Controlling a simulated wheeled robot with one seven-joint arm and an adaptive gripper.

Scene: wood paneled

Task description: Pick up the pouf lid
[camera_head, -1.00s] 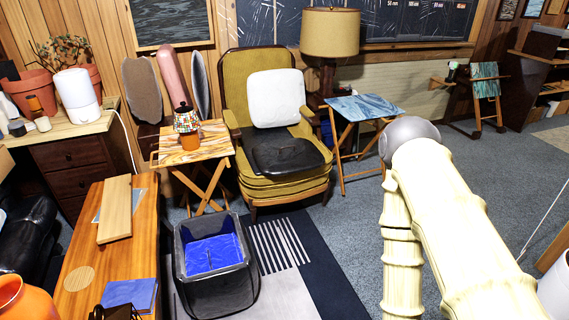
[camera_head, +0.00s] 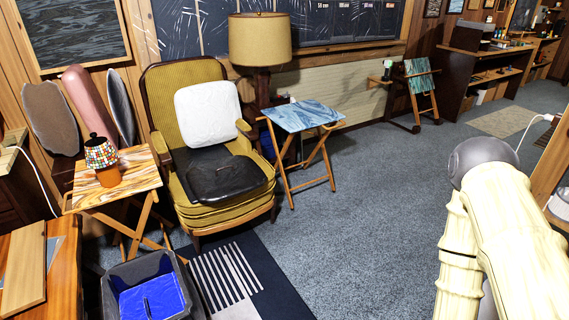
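A flat, dark, square padded piece (camera_head: 218,176), which looks like the pouf lid, lies on the seat of the yellow-green armchair (camera_head: 192,76), in front of a white cushion (camera_head: 208,113). The open black pouf box (camera_head: 137,268) with a blue inside stands on the floor at the lower left, cut off by the bottom edge. My arm is at the right of the head view, well apart from the chair. My gripper itself does not show, so its state is hidden.
A folding table with a blue top (camera_head: 303,115) stands right of the chair, beside a lamp (camera_head: 260,40). A striped rug (camera_head: 290,290) lies in front. The carpet (camera_head: 380,200) is clear to the right.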

